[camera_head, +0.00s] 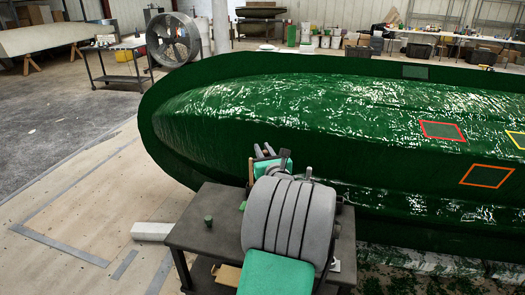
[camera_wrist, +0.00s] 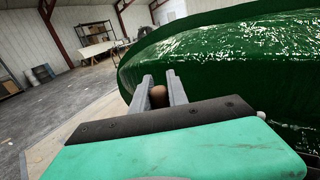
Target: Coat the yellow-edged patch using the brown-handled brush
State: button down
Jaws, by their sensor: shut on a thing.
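The yellow-edged patch (camera_head: 517,139) is on the green hull mould (camera_head: 300,100) at the right edge of the head view, partly cut off by the frame. My gripper (camera_wrist: 161,87) is shut on the brown-handled brush (camera_wrist: 158,97); only the rounded brown handle end shows between the fingers in the wrist view. The bristles are hidden. In the head view my gripper (camera_head: 264,150) is in front of the near left part of the mould, well left of the patch, and largely hidden behind my own arm.
A red-edged patch (camera_head: 442,130), an orange-edged patch (camera_head: 487,175) and a grey patch (camera_head: 415,72) are also on the mould. A dark cart (camera_head: 200,236) with a small green item (camera_head: 208,221) stands in front. A fan (camera_head: 172,40) stands behind. The floor at left is mostly clear.

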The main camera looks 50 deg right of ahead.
jog(key=shift+f+b, duration=3.95)
jog(key=shift+f, duration=2.85)
jog(key=shift+a, duration=0.1)
notch_tip(320, 180, up, 12)
jog(key=p, duration=1.2)
jog(key=shift+f, duration=0.15)
notch_tip(320, 180, up, 3)
jog(key=p, duration=0.3)
